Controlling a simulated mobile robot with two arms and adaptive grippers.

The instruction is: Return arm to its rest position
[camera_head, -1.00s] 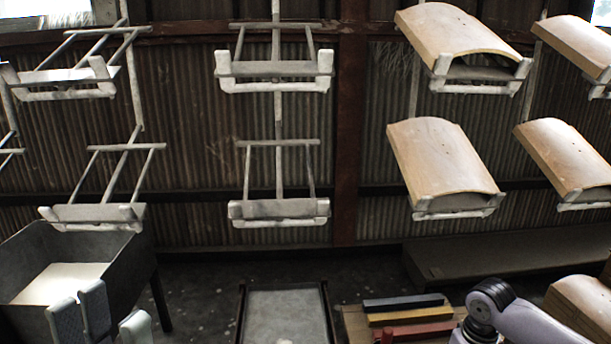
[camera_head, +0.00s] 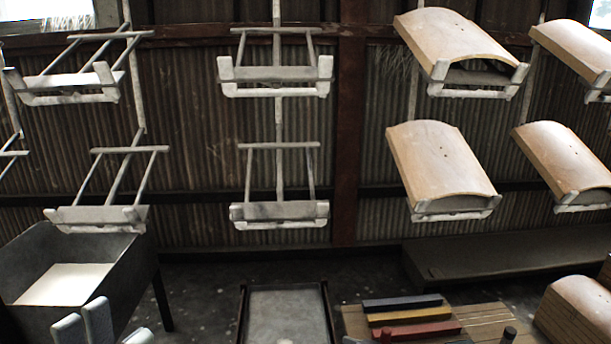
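My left gripper (camera_head: 117,328) is at the bottom left edge, with grey finger pads pointing up. A gap shows between the pads, with nothing in it, so it looks open. Its lower part is cut off by the frame. It appears in front of and just below a dark bin (camera_head: 125,275) with a pale surface inside. My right gripper and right arm are not in view.
Empty white hangers (camera_head: 275,90) hang left and centre; curved tan panels (camera_head: 440,165) rest on hangers at right. Below are a grey-topped stand (camera_head: 287,315), a slatted wooden table (camera_head: 490,318) with coloured bars (camera_head: 410,317), and another curved panel (camera_head: 580,312).

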